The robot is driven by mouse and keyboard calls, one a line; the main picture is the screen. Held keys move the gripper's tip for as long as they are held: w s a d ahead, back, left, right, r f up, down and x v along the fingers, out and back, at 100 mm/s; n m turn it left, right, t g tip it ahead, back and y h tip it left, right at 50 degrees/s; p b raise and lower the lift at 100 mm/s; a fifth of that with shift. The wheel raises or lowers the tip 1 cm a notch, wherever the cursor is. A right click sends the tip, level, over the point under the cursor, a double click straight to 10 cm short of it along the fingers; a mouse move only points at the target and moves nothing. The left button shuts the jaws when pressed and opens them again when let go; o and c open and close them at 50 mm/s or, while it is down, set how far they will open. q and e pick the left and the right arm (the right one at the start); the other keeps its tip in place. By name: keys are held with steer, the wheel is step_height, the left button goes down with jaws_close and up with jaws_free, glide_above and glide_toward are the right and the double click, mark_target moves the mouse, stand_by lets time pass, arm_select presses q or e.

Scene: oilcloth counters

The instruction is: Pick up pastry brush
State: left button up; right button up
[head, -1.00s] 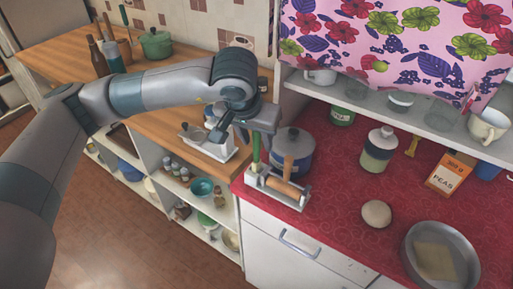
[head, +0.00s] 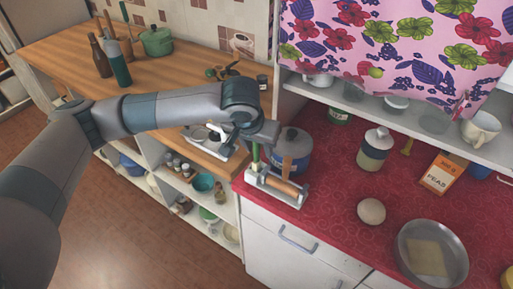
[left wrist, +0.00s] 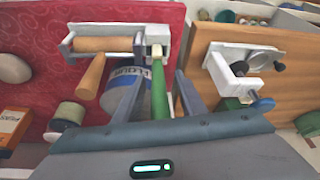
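The pastry brush (head: 256,156), with a green handle and pale head, stands in a white rack (head: 262,182) at the red counter's left front corner. In the left wrist view the brush (left wrist: 159,101) points from the rack (left wrist: 103,30) back toward my gripper. My left gripper (head: 259,146) is above the rack, over the handle's upper end. In the left wrist view its two fingers (left wrist: 160,82) are spread, one on either side of the green handle. Gaps show on both sides, the smaller at the right finger. My right gripper is not in view.
A rolling pin (head: 282,185) lies in the rack. A blue-and-white flour canister (head: 295,159) stands close behind. A white device (head: 203,137) sits on the wooden counter to the left. A jar (head: 374,152), round bun (head: 371,211) and pan (head: 402,262) are further right.

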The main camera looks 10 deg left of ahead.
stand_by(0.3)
arm_select(q)
jaws_close()
steer(key=shift+r, duration=0.1)
steer(key=shift+r+b, duration=0.4)
steer(key=shift+r, duration=0.1)
step_height(320, 180, up, 9)
steer(key=b, duration=0.3)
steer(key=shift+b, duration=0.3)
steer(key=shift+d, duration=0.1)
